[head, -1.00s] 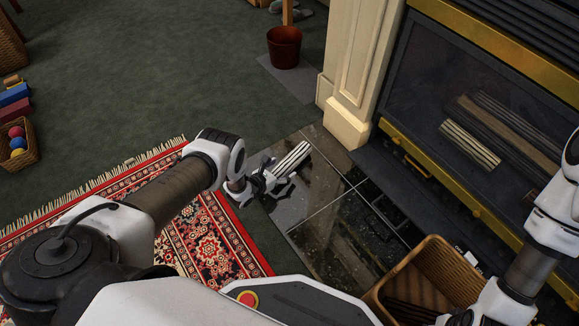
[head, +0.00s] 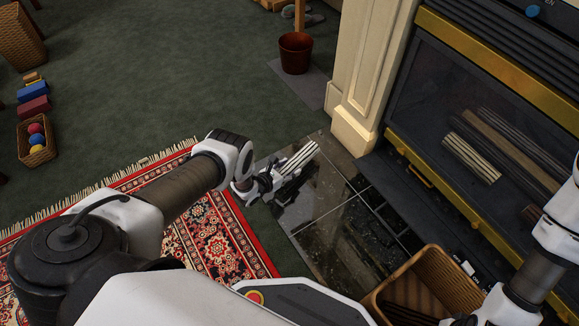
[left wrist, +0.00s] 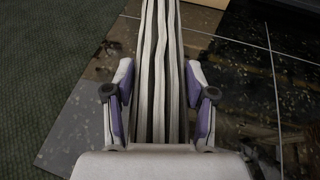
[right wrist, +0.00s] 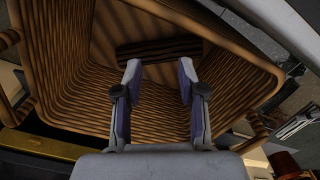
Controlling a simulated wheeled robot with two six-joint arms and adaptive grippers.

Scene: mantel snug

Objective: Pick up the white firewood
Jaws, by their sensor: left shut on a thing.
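The white firewood (head: 303,157), a pale log with dark lengthwise stripes, is over the dark tiled hearth in the head view. My left gripper (head: 272,180) is at its near end. In the left wrist view the firewood (left wrist: 161,50) runs away from me between the two fingers of my left gripper (left wrist: 161,100), which is shut on it. Whether it still touches the tiles is hard to tell. My right gripper (right wrist: 159,90) is open and empty above a wicker basket (right wrist: 65,90), with a dark log (right wrist: 160,50) lying inside.
The fireplace with a brass-coloured frame (head: 408,155) stands at the right; a pale striped log (head: 470,158) and darker logs show inside it. The wicker basket (head: 448,265) stands on the near hearth. A red patterned rug (head: 215,235) lies left. A reddish-brown bucket (head: 295,53) stands farther back.

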